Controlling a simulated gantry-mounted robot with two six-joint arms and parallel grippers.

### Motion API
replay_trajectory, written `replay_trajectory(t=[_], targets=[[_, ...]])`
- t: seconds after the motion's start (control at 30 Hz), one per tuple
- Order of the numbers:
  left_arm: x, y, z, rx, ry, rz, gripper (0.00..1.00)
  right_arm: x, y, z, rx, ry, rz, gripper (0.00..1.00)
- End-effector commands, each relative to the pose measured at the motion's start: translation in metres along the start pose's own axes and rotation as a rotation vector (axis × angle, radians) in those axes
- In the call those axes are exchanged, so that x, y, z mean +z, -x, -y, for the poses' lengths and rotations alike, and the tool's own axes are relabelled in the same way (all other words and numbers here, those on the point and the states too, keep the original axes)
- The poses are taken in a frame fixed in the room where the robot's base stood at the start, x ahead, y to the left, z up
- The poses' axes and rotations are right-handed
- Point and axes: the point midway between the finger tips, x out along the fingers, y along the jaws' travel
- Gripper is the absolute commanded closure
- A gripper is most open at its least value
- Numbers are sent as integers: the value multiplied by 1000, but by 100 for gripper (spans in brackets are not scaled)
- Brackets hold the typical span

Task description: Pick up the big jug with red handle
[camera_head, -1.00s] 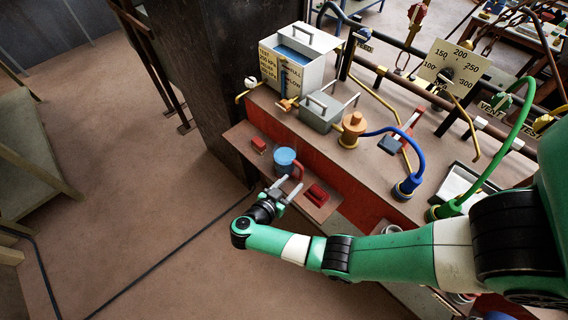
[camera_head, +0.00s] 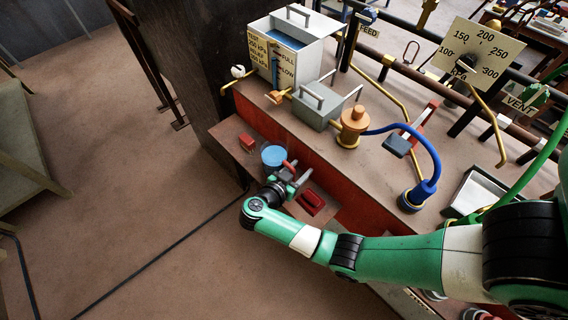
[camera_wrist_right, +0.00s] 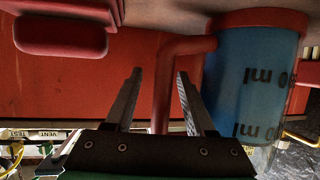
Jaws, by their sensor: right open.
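The big jug (camera_head: 273,156) is a cylinder with blue contents and a red handle (camera_head: 290,166). It stands on the low front shelf. In the right wrist view the jug (camera_wrist_right: 240,85) appears upside down at the right, with dark "ml" marks, and its red handle (camera_wrist_right: 186,46) reaches left and bends along the fingers. My right gripper (camera_head: 299,173) is at the handle side of the jug, open. In the wrist view the handle's long part lies between the two fingers of the right gripper (camera_wrist_right: 160,75); contact cannot be told. My left gripper is not in view.
A red block (camera_head: 312,202) lies on the shelf close right of the gripper, and a smaller one (camera_head: 247,142) lies left of the jug. A red wall (camera_head: 290,142) rises behind. On the bench above stand a grey box (camera_head: 322,105), an orange fitting (camera_head: 353,127) and a blue hose (camera_head: 430,150).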

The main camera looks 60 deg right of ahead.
Motion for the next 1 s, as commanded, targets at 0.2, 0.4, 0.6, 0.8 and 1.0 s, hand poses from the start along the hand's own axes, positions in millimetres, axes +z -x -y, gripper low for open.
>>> replay_trajectory(t=[0.2,0.4,0.6,0.8,1.0], targets=[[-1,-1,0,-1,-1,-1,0,-1,1,0,-1,0,0,54],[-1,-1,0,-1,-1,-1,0,-1,1,0,0,0,0,90],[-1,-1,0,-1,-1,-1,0,-1,1,0,0,0,1,100],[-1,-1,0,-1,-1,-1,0,-1,1,0,-1,0,1,100],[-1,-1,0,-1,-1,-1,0,-1,1,0,-1,0,1,100]])
